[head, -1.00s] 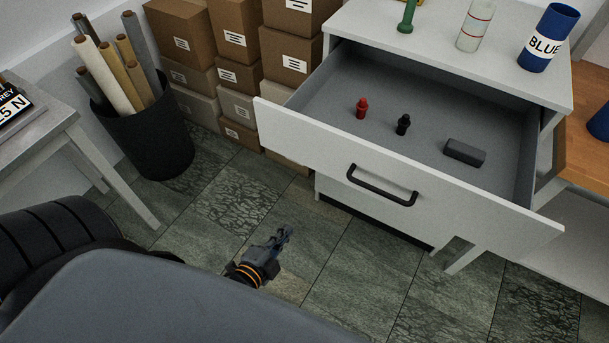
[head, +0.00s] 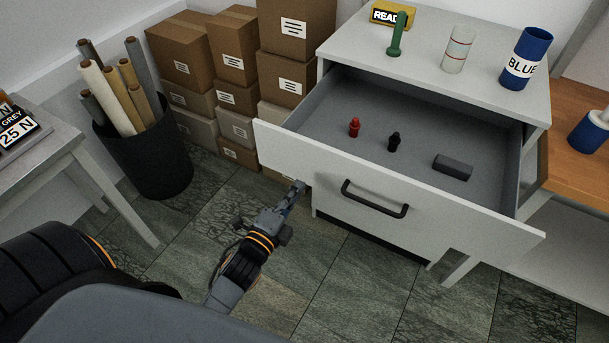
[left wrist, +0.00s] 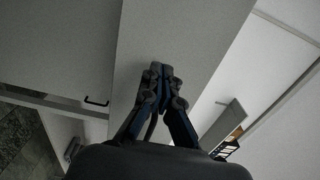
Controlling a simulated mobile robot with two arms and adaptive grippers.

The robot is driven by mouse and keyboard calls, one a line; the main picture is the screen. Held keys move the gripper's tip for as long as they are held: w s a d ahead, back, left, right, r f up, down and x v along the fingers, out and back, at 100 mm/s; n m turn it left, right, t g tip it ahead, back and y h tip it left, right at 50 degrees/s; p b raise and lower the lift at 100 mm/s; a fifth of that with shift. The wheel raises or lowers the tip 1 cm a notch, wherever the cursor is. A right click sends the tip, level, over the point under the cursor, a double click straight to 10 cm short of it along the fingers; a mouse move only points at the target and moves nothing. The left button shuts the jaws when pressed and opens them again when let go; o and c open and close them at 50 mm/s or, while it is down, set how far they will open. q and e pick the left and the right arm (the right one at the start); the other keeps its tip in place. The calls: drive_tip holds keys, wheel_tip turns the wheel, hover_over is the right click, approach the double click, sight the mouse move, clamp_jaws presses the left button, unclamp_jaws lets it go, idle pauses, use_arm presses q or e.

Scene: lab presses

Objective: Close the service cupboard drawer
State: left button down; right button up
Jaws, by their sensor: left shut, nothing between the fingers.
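The service cupboard (head: 440,72) is pale grey, and its drawer stands pulled out, with its white front (head: 400,190) facing me. A black bar handle (head: 374,198) is at the middle of the drawer front. Inside lie a red piece (head: 354,127), a black piece (head: 394,141) and a dark grey block (head: 453,167). My left gripper (head: 298,187) is shut and empty, close to the lower left part of the drawer front, left of the handle. I cannot tell whether it touches. In the left wrist view its closed fingers (left wrist: 160,73) point at pale panels. My right gripper is not in view.
On the cupboard top stand a green post (head: 397,35), a clear cylinder (head: 459,50) and a blue container (head: 526,58). Stacked cartons (head: 236,55) and a black bin of rolls (head: 147,160) stand left. A grey table (head: 60,150) is at far left. The tiled floor before the drawer is clear.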

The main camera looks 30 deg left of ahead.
sight(311, 171)
use_arm(q)
drive_tip(key=w, duration=0.4)
drive_tip(key=shift+d+p, duration=0.1)
drive_tip(key=shift+p, duration=0.25)
drive_tip(key=shift+w, duration=0.1)
